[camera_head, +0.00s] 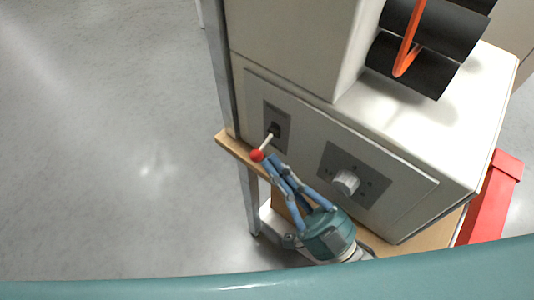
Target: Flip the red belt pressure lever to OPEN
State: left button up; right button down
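The lever has a pale stick and a red ball knob (257,155). It comes out of a dark grey plate (277,125) on the machine's front panel and points down and left in the picture. My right gripper (274,162) reaches up from below, with its blue fingers converging and the tips close together. The tips are just right of the red knob, with no object visible between them. I cannot tell whether they touch the knob. The marks on the plate are too small to read. My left gripper is out of view.
A grey rotary knob (346,182) sits on a second plate to the right. Black rollers (420,45) with an orange bar (408,50) are above. A wooden ledge (236,147) and a grey post (222,70) stand at the left. A red beam (490,195) is at right. Floor at left is clear.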

jog(key=shift+v, duration=2.25)
